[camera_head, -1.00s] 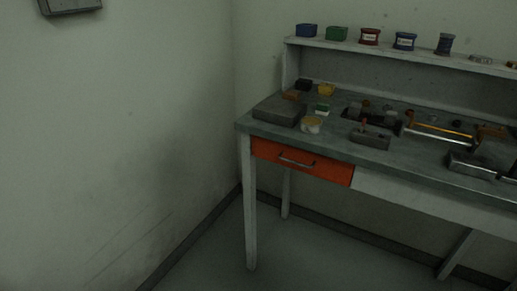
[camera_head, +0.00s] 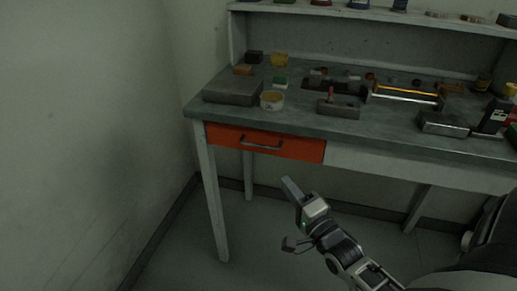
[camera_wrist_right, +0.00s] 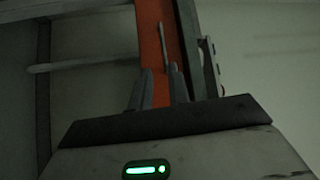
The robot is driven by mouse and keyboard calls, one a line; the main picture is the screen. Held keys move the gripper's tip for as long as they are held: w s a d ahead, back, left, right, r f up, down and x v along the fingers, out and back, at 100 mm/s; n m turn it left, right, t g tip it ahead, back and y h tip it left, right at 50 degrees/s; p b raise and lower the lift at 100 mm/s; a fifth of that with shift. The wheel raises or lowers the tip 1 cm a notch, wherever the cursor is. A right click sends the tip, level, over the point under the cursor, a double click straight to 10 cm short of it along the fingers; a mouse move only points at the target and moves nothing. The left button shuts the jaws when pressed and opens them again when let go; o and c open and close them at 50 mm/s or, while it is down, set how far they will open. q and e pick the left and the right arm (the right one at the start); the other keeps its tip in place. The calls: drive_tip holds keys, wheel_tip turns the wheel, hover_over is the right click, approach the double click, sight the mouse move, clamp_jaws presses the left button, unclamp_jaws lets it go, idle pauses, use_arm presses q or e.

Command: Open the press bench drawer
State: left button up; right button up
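The press bench drawer (camera_head: 300,149) has an orange front and sits flush, closed, under the left end of the bench top. Its grey bar handle (camera_head: 262,146) runs across the front. In the right wrist view the orange front (camera_wrist_right: 151,38) runs upright, with the handle (camera_wrist_right: 163,45) ahead of the fingers. My right gripper (camera_head: 290,188) is below and to the right of the handle in the head view, apart from it. In the right wrist view its two fingers (camera_wrist_right: 160,88) are spread with nothing between them. My left gripper is not in view.
The bench top (camera_head: 300,125) holds a grey block (camera_head: 233,91), a small tub (camera_head: 272,101), and several tools and metal parts. A bench leg (camera_head: 210,200) stands left of my right arm. A wall is at the left. The floor before the drawer is open.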

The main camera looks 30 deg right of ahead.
sight(258, 146)
drive_tip(key=shift+m, duration=0.3)
drive_tip(key=w, duration=0.5)
drive_tip(key=w+d+r, duration=0.1)
drive_tip(key=w, duration=0.4)
drive_tip(key=w+r, duration=0.1)
drive_tip(key=w, duration=0.5)
drive_tip(key=shift+d+r, duration=0.2)
drive_tip(key=shift+d, duration=0.05)
clamp_jaws()
drive_tip(key=shift+s+a, duration=0.1)
